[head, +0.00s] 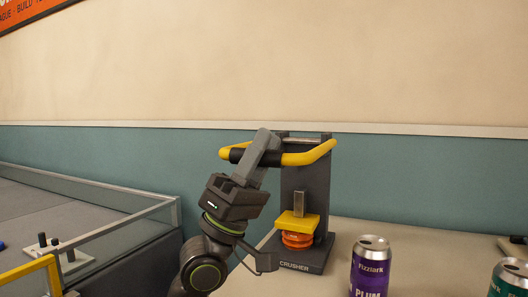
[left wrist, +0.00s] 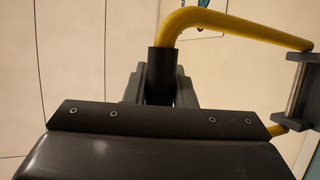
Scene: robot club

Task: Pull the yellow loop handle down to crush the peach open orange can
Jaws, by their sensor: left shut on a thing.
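The yellow loop handle (head: 302,157) sticks out from the dark crusher (head: 306,188) on the table, at the level of the crusher's top. My left gripper (head: 262,150) is shut on the handle's black grip at the front bar. In the left wrist view the fingers (left wrist: 160,90) close around the black grip (left wrist: 163,62), and the yellow loop (left wrist: 235,24) runs off to the right. The orange can (head: 297,240) is under the yellow press plate (head: 297,221); it looks short and squat, and the plate rests on or just above it. My right gripper is not in view.
A purple plum can (head: 371,268) stands on the table (head: 350,229) right of the crusher. A teal can (head: 509,279) is at the right edge. A glass-walled arena (head: 120,230) with a yellow frame lies at left.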

